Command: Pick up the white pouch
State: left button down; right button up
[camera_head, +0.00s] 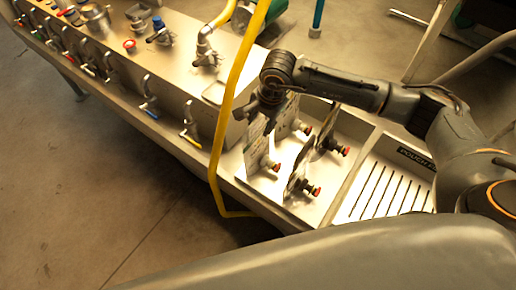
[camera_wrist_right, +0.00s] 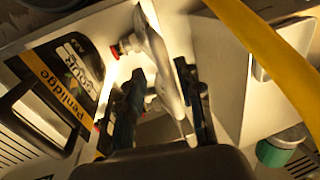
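Several spouted pouches stand upright in a metal tray in the head view. A white pouch (camera_head: 257,150) stands at the left, with another pale pouch (camera_head: 286,118) behind it. My right gripper (camera_head: 262,118) is above and among these pale pouches, pointing down. In the right wrist view, the two dark fingers of my right gripper (camera_wrist_right: 161,72) are apart, with a pale pouch (camera_wrist_right: 160,58) edge-on between them. I cannot tell whether they touch it, or which of the pale pouches it is. My left gripper is not in view.
Dark pouches (camera_head: 297,174) with red-capped spouts stand to the right in the tray (camera_head: 315,212). A black pouch labelled Penlidge (camera_wrist_right: 62,75) is left of my fingers. A yellow pipe (camera_head: 231,95) rises close to the left. A slotted grate (camera_head: 385,190) lies to the right.

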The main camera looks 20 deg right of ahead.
jog(key=shift+w+a+f, duration=0.1)
jog(key=shift+f, duration=0.55)
jog(key=shift+w+a+f, duration=0.1)
jog(key=shift+f, duration=0.5)
grip_shut()
